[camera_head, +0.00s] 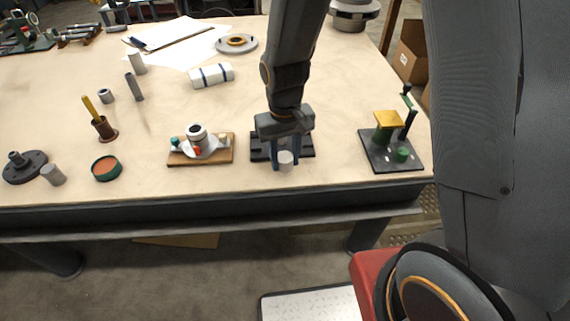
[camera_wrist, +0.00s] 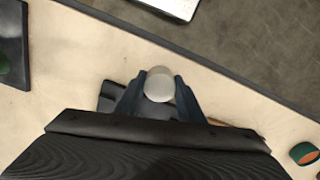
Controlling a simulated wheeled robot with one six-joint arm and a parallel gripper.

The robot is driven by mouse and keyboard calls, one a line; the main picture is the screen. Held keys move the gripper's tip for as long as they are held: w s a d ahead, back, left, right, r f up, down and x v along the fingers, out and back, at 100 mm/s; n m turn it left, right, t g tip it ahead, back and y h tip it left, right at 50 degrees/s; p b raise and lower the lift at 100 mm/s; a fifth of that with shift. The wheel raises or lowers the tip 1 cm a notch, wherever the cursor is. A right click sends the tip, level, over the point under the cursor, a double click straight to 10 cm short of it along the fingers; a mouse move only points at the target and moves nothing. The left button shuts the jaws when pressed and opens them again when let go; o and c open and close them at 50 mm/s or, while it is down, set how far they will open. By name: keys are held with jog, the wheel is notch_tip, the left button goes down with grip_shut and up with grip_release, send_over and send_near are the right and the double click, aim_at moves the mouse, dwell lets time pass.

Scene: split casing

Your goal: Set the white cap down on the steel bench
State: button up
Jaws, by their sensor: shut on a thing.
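The white cap (camera_head: 286,161) is a small pale cylinder between the fingertips of my gripper (camera_head: 281,160). My gripper is shut on it, near the front edge of the bench. In the wrist view the cap (camera_wrist: 160,84) shows as a round whitish top between the two dark fingers (camera_wrist: 160,92). The bench (camera_head: 340,200) has a pale tan top and a dark front edge. A black plate (camera_head: 262,147) lies on the bench behind and beneath my gripper, partly hidden by it. I cannot tell how far the cap is above the surface.
A wooden board (camera_head: 222,157) with small parts is left of my gripper. A black base (camera_head: 380,157) with a yellow-topped fixture is to the right. A green-rimmed round dish (camera_head: 106,168) stands further left. Bare bench lies between my gripper and the right-hand fixture.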

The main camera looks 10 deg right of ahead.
aim_at(285, 159)
jog(key=shift+f, duration=1.55)
jog(key=shift+f, duration=0.15)
jog(key=o, duration=1)
notch_tip(285, 159, up, 11)
jog(key=shift+r+b, duration=0.1)
jog(key=shift+b, duration=0.6)
jog(key=shift+d+r, duration=0.1)
jog(key=shift+r, duration=0.4)
jog(key=s+d+m, duration=0.1)
jog(key=s+d, duration=0.2)
jog(key=d, duration=0.3)
jog(key=s+d+m+t, duration=0.1)
jog(key=s+d, duration=0.3)
jog(key=d, duration=0.2)
jog(key=shift+s+d+m, duration=0.3)
